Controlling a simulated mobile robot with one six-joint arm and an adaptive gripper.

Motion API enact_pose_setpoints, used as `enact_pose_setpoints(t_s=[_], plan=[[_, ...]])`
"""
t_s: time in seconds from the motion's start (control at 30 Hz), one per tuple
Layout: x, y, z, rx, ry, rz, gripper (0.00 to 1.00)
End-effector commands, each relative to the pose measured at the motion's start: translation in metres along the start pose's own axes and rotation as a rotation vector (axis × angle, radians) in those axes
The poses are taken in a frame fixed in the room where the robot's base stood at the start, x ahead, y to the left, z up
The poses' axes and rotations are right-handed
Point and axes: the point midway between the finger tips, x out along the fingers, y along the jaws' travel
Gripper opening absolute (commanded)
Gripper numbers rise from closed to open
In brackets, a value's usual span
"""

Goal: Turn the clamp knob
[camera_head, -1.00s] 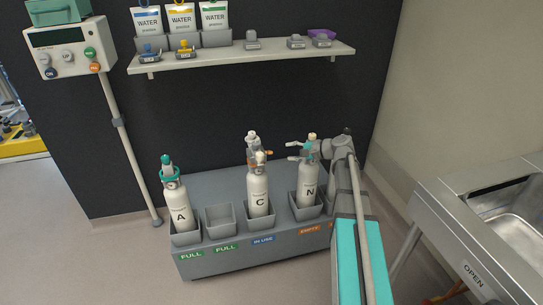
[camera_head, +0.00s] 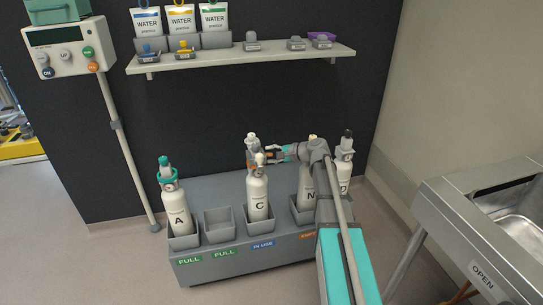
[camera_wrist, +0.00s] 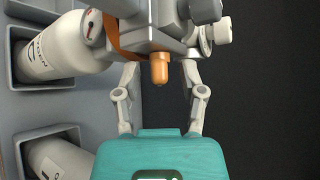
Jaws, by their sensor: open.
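Cylinder C (camera_head: 258,205) stands upright in the bin labelled IN USE, with a grey valve fitting on top. In the wrist view the fitting shows as a grey clamp body (camera_wrist: 165,28) with a gauge (camera_wrist: 95,27), an orange band and a rounded orange knob (camera_wrist: 160,70) pointing towards my palm. My gripper (camera_head: 274,153) is beside the fitting, to its right, in the head view. In the wrist view my open gripper (camera_wrist: 161,72) has a finger either side of the orange knob, with gaps visible. The finger ends partly overlap the clamp body; contact cannot be told.
Cylinder A (camera_head: 178,212) stands left of an empty bin (camera_head: 219,222). Cylinder N (camera_head: 306,180) and another cylinder (camera_head: 344,165) stand right, partly behind my arm. A shelf (camera_head: 240,55) hangs above. A steel sink (camera_head: 490,215) is at right.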

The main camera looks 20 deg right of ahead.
Motion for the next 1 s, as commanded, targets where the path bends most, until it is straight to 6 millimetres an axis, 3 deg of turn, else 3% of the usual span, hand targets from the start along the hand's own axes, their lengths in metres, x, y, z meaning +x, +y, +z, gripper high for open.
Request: enact_pose_setpoints(t_s=[0.07,0.33,1.0], plan=[[-0.0001,0.0,0.0001,0.0,0.0,0.0,0.51],[-0.0002,0.0001,0.0001,0.0,0.0,0.0,0.01],[-0.0005,-0.0045,0.0005,0.082,-0.002,0.086,0.0]])
